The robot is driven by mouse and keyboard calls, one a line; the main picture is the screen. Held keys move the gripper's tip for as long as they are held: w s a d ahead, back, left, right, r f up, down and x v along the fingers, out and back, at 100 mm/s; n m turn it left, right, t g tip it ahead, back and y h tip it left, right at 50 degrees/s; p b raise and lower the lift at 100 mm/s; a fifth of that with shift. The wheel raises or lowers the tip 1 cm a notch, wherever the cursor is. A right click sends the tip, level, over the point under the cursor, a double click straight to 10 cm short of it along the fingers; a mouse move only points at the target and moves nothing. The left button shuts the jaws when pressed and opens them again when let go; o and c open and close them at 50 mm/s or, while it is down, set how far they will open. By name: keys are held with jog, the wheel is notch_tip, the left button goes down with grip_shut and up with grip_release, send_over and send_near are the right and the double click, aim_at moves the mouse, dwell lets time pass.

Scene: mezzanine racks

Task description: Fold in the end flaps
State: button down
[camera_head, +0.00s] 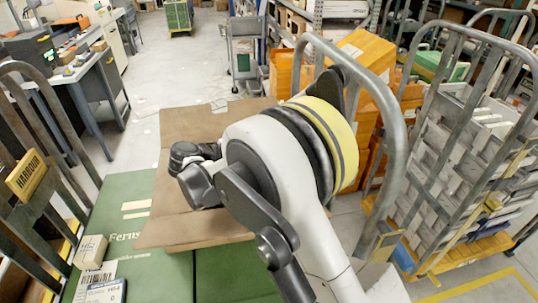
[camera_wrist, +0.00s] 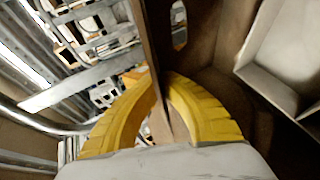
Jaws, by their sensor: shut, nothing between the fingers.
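A brown cardboard box (camera_head: 170,205) shows in the head view below my arm, with flat brown panels spread out to the left and the back. My arm hides its right side and much of its middle. In the wrist view, a brown cardboard panel (camera_wrist: 148,30) stands edge-on right by the fingertips, and a brown wall with a hand hole lies to its right. My gripper (camera_wrist: 162,80) has yellow curved fingers, shut and empty, their tips close to the panel's edge. Whether they touch it I cannot tell. The fingers are hidden in the head view.
Green cases (camera_head: 125,200) with pale lettering lie under and beside the box. A grey-railed cart (camera_head: 470,130) with pale bins stands at the right, orange boxes (camera_head: 370,50) behind my arm. A yellow HARBOUR plate (camera_head: 27,175) hangs on a rail at left.

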jog(key=shift+a+f+b, duration=0.15)
jog(key=shift+f+b, duration=0.45)
jog(key=shift+f, duration=0.3)
jog(key=shift+a+f+b, duration=0.1)
jog(key=shift+f+b, duration=0.45)
jog(key=shift+f, duration=0.3)
jog(key=shift+s+f, duration=0.15)
jog(key=c, duration=1.7)
grip_release()
jog(key=shift+o, duration=0.2)
jog(key=shift+a, duration=0.1)
jog(key=v, duration=1.1)
jog(key=shift+s+a+r, duration=0.15)
jog(key=shift+a+r, duration=0.15)
